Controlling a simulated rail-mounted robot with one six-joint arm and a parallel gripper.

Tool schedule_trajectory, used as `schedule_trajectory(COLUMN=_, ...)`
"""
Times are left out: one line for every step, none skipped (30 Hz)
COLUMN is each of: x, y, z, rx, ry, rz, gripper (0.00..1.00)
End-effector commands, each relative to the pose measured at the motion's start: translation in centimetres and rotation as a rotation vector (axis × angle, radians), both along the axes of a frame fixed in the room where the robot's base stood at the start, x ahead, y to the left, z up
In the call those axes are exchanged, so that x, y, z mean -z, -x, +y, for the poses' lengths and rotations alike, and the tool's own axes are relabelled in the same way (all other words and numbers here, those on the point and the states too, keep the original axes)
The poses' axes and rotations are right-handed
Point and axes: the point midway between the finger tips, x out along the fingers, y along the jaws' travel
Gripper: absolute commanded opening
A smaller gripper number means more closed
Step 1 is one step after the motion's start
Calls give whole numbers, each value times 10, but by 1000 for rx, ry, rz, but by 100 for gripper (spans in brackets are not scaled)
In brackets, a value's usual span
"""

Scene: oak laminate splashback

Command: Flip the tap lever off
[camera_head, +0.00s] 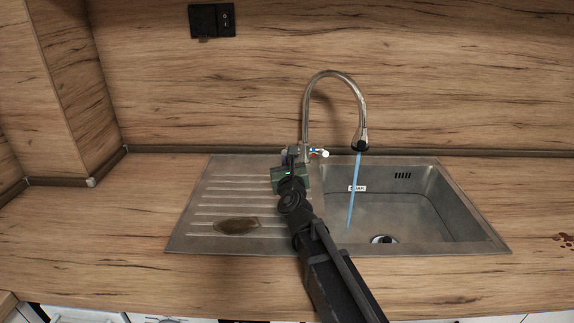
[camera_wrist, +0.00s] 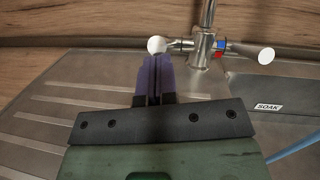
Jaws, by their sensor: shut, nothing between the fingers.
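The chrome tap (camera_head: 306,112) stands behind the sink with a tall curved neck. Blue water (camera_head: 354,190) runs from its spout into the basin. In the wrist view the tap body (camera_wrist: 203,45) has a white-knobbed lever on each side. The left knob (camera_wrist: 157,45) is just beyond my fingertips; I cannot tell if they touch. The right knob (camera_wrist: 266,56) is clear of me, beside a blue and red marker (camera_wrist: 220,48). My gripper (camera_wrist: 154,62) is shut and empty, with purple fingers. In the head view my gripper (camera_head: 292,155) hides the left lever.
The steel sink has a ribbed drainboard (camera_head: 215,190) with a brown stain (camera_head: 237,226) and a basin (camera_head: 425,205) on the right. A black socket (camera_head: 212,20) is on the wooden splashback. The counter on the left is clear.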

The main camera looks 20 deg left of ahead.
Motion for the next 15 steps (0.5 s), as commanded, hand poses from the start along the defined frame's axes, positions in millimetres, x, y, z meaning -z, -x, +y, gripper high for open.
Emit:
schedule_trajectory(x=-1, y=0, z=0, rx=0, ry=0, rz=0, gripper=0)
schedule_trajectory(x=-1, y=0, z=0, rx=0, ry=0, rz=0, gripper=0)
schedule_trajectory(x=-2, y=0, z=0, rx=0, ry=0, rz=0, gripper=0)
schedule_trajectory(x=-2, y=0, z=0, rx=0, ry=0, rz=0, gripper=0)
schedule_trajectory(x=-3, y=-1, z=0, rx=0, ry=0, rz=0, gripper=0)
schedule_trajectory(x=-5, y=-1, z=0, rx=0, ry=0, rz=0, gripper=0)
schedule_trajectory(x=-6, y=-1, z=0, rx=0, ry=0, rz=0, gripper=0)
schedule_trajectory(x=-7, y=-1, z=0, rx=0, ry=0, rz=0, gripper=0)
schedule_trajectory(x=-7, y=-2, z=1, rx=0, ry=0, rz=0, gripper=0)
schedule_trajectory(x=-8, y=-2, z=1, rx=0, ry=0, rz=0, gripper=0)
schedule_trajectory(x=-8, y=-2, z=1, rx=0, ry=0, rz=0, gripper=0)
schedule_trajectory(x=-8, y=-2, z=1, rx=0, ry=0, rz=0, gripper=0)
schedule_trajectory(x=-9, y=-2, z=1, rx=0, ry=0, rz=0, gripper=0)
schedule_trajectory(x=-9, y=-2, z=1, rx=0, ry=0, rz=0, gripper=0)
schedule_trajectory(x=-10, y=-2, z=1, rx=0, ry=0, rz=0, gripper=0)
